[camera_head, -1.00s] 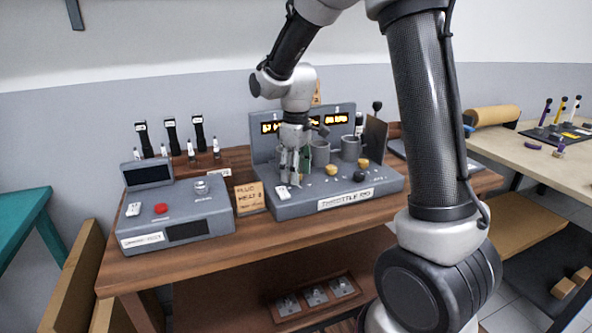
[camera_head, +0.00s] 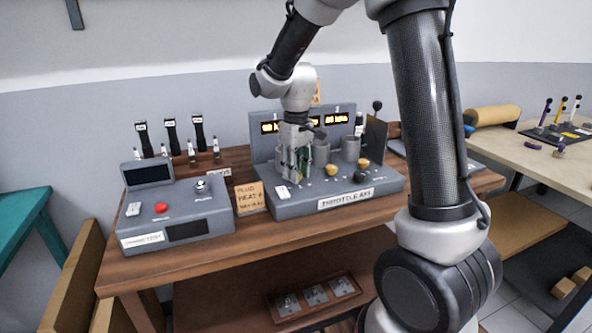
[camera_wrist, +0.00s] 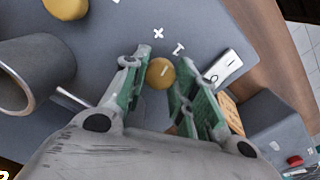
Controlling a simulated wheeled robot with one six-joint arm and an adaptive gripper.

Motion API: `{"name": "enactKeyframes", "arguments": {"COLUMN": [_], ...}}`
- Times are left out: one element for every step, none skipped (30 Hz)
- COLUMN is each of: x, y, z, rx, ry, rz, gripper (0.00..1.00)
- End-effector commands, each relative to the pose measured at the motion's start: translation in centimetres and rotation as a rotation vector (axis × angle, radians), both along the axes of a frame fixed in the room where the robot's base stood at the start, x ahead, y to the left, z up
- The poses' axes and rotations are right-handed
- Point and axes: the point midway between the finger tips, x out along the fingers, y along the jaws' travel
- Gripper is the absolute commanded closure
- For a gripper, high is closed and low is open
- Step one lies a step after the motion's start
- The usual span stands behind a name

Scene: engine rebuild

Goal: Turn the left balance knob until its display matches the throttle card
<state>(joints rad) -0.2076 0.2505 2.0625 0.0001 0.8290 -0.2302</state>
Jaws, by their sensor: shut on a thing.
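The throttle rig (camera_head: 300,206) is a grey console with amber displays on its back panel. The left display (camera_head: 267,128) is partly covered by my wrist and its text is too small to read. The left balance knob (camera_wrist: 160,72) is a round yellow-orange knob, seen in the wrist view between my fingers; my gripper hides it in the head view. My gripper (camera_wrist: 158,70) points down and is shut on this knob, a green-padded finger on each side; it also shows in the head view (camera_head: 293,178). A tan card (camera_head: 316,99) above the panel is partly hidden and unreadable.
Other yellow knobs (camera_head: 331,170) and a black knob (camera_head: 359,177) sit to the right. Grey cylinders (camera_head: 350,148) stand close behind. A white switch (camera_wrist: 223,70) lies near the fingers. A "PLUG HEAT" card (camera_head: 249,196) and a grey tester (camera_head: 180,213) are left.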

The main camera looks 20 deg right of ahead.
Motion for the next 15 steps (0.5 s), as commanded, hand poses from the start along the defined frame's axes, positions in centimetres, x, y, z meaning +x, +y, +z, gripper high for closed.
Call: {"name": "enactKeyframes", "arguments": {"x": [0.02, 0.03, 0.03, 0.03, 0.03, 0.03, 0.03, 0.03, 0.03, 0.03, 0.03, 0.03, 0.04, 0.04, 0.04], "y": [-0.01, -0.01, -0.01, -0.01, -0.01, -0.01, -0.01, -0.01, -0.01, -0.01, -0.01, -0.01, -0.01, -0.01, -0.01], "z": [0.05, 0.05, 0.05, 0.05, 0.05, 0.05, 0.05, 0.05, 0.05, 0.06, 0.06, 0.06, 0.06, 0.06, 0.06], "rx": [-0.001, -0.001, -0.001, -0.001, -0.001, -0.001, -0.001, -0.001, -0.001, -0.001, -0.001, -0.001, -0.001, -0.001, -0.001], "ry": [-0.001, -0.001, -0.001, -0.001, -0.001, -0.001, -0.001, -0.001, -0.001, -0.001, -0.001, -0.001, -0.001, -0.001, -0.001], "rz": [-0.029, -0.048, -0.073, -0.092, -0.108, -0.129, -0.145, -0.158, -0.175, -0.186, -0.196, -0.208, -0.215, -0.221, -0.229], "gripper": [0.95, 0.95, 0.95, 0.95, 0.95, 0.95, 0.95, 0.95, 0.95, 0.95, 0.95, 0.95, 0.95, 0.95, 0.95]}}
